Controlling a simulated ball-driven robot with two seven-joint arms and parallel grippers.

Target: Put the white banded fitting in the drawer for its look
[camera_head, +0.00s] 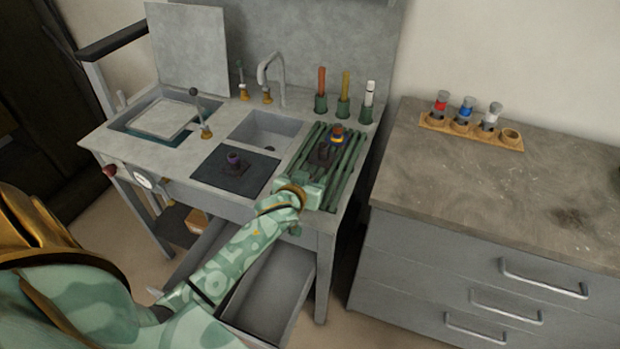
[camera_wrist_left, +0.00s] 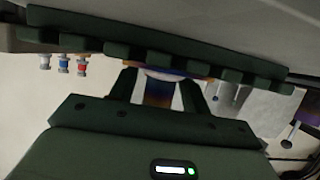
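A pale, white-topped fitting (camera_head: 490,117) stands in the wooden holder on the right cabinet, beside a red one and a blue one. My left gripper (camera_head: 318,170) is at the green slatted rack (camera_head: 352,160). A fitting with yellow, red and blue colours (camera_head: 337,134) is just beyond it on the rack. In the left wrist view, the open fingers (camera_wrist_left: 160,92) stand either side of an orange and blue fitting (camera_wrist_left: 159,88), with gaps visible. Two drawers under the bench are open, one at the front (camera_head: 270,290). My right gripper is out of view.
Several green cups (camera_head: 343,109) hold coloured sticks behind the rack. The wooden holder (camera_head: 470,130) has one empty hole. The cabinet's drawers (camera_head: 490,270) are shut; its top is mostly clear. A tap (camera_head: 270,70) rises behind the sink.

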